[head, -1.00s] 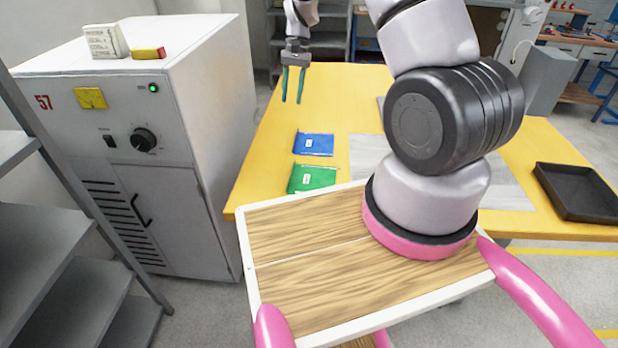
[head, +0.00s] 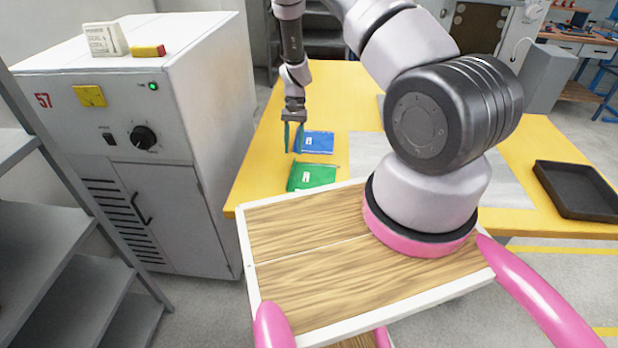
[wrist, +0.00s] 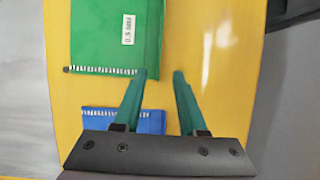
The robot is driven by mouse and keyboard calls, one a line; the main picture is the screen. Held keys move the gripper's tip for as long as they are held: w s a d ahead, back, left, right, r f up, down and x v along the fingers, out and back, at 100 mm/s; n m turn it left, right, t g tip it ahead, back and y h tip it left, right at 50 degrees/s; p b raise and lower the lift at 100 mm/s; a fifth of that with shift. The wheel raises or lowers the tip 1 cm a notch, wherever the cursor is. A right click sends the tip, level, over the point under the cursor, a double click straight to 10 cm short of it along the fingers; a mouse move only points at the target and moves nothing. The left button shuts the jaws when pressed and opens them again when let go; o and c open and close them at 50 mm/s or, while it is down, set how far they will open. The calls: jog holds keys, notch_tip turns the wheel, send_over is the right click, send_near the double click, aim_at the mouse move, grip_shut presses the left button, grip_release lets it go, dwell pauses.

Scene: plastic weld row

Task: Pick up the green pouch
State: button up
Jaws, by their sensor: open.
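The green pouch (head: 311,177) lies flat on the yellow table near its front edge, with a small white label. It also shows at the top of the wrist view (wrist: 105,35). My gripper (head: 293,152) is open and empty above the table, beyond the pouch and to its left in the head view.
A blue pouch (head: 318,142) lies just behind the green one, partly hidden by my gripper in the wrist view (wrist: 150,122). A black tray (head: 578,192) sits at the table's right. A grey cabinet (head: 215,110) stands left of the yellow table (head: 252,180).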

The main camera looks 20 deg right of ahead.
aim_at(294, 161)
jog(key=x, duration=0.4)
jog(key=shift+d, duration=0.1)
grip_shut()
jog(key=shift+r, duration=0.1)
